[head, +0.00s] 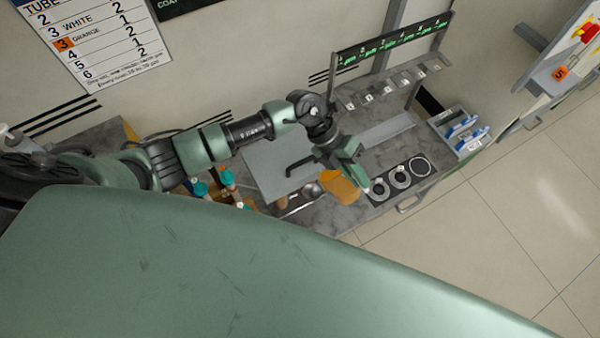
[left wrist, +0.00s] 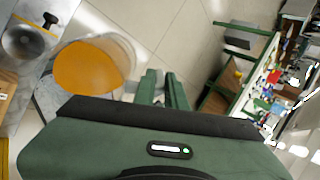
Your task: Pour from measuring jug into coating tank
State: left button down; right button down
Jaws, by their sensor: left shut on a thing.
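The measuring jug (head: 340,187), with orange liquid in it, is at my left gripper (head: 353,166) over the front of the workbench. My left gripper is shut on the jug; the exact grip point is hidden. In the left wrist view the clear-walled jug (left wrist: 98,66) is left of the fingers (left wrist: 163,88), and the orange shows as a broad oval. A round metal vessel (left wrist: 22,40) lies left of the jug there; it may be the coating tank, but I cannot tell for sure. No stream of liquid is visible. My right gripper is out of view.
Black-and-white rings (head: 400,177) lie on the bench's right end. A rack (head: 390,90) with a green-lettered sign stands behind, and a blue-grey bin (head: 458,132) at the right. Teal-capped bottles (head: 227,177) stand left of the jug. The floor (head: 480,220) at right is clear.

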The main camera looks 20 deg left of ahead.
pick_arm(q)
jog(key=shift+a+r, duration=0.1)
dwell(0.3)
jog(key=shift+a+r+h, duration=0.1)
jog(key=shift+a+h, duration=0.05)
jog(key=shift+h, duration=0.15)
jog(key=shift+r+b, duration=0.1)
jog(key=shift+b, duration=0.2)
jog(key=shift+a, duration=0.1)
jog(key=shift+b, duration=0.3)
jog(key=shift+a+r+h, duration=0.2)
jog(key=shift+r+h, duration=0.05)
jog(key=shift+h, duration=0.15)
jog(key=shift+b, duration=0.4)
